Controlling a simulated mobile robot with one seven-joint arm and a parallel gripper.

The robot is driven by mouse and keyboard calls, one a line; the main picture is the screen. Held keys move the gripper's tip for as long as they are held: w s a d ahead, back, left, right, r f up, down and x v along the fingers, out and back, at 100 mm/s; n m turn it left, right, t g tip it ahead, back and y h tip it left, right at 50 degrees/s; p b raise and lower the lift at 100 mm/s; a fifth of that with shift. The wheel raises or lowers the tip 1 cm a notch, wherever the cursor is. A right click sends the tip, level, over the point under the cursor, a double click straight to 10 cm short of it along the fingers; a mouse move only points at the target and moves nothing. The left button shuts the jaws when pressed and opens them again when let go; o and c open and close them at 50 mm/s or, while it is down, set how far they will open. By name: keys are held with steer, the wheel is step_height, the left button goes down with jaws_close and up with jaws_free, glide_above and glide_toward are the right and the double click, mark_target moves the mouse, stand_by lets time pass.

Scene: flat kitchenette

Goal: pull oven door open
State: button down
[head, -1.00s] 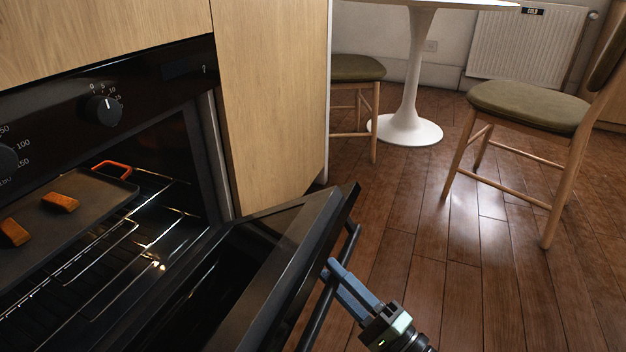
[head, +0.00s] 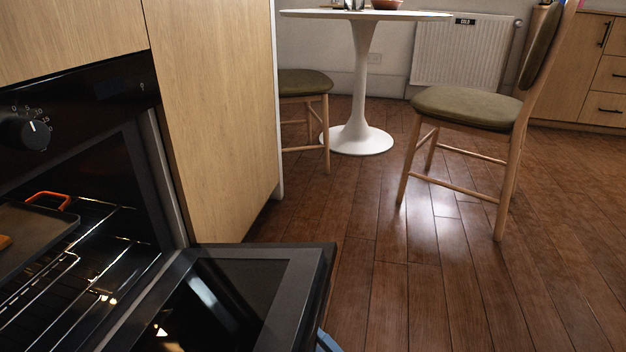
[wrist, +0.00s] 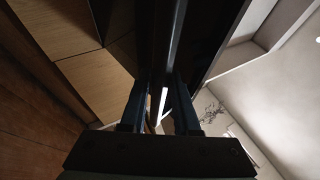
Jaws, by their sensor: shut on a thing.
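The black oven door (head: 305,262) is swung far down, nearly level, at the bottom middle of the head view. Its inner glass faces up. The oven cavity (head: 100,240) is open and lit on the left. My gripper (wrist: 162,85) is shut on the door handle (wrist: 166,45), a dark bar running between the two fingers in the wrist view. In the head view only a blue bit of my gripper (head: 326,342) shows at the bottom edge, beside the door's outer edge. The handle is mostly hidden there.
A baking tray (head: 30,250) and wire racks (head: 75,262) are inside the oven. A wooden cabinet panel (head: 210,110) stands right of it. A white table (head: 357,139) and two green-seated chairs (head: 465,107) stand behind. The wooden floor (head: 420,290) to the right is clear.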

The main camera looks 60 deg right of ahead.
steer(key=shift+w+a, duration=0.2)
steer(key=shift+w, duration=0.15)
steer(key=c, duration=0.8)
jaws_free()
steer(key=shift+o, duration=0.2)
steer(key=shift+s+d, duration=0.1)
steer(key=shift+s, duration=0.05)
steer(key=shift+s+f, duration=0.25)
steer(key=shift+s, duration=0.25)
steer(key=v, duration=1.1)
steer(key=shift+s+f, duration=0.3)
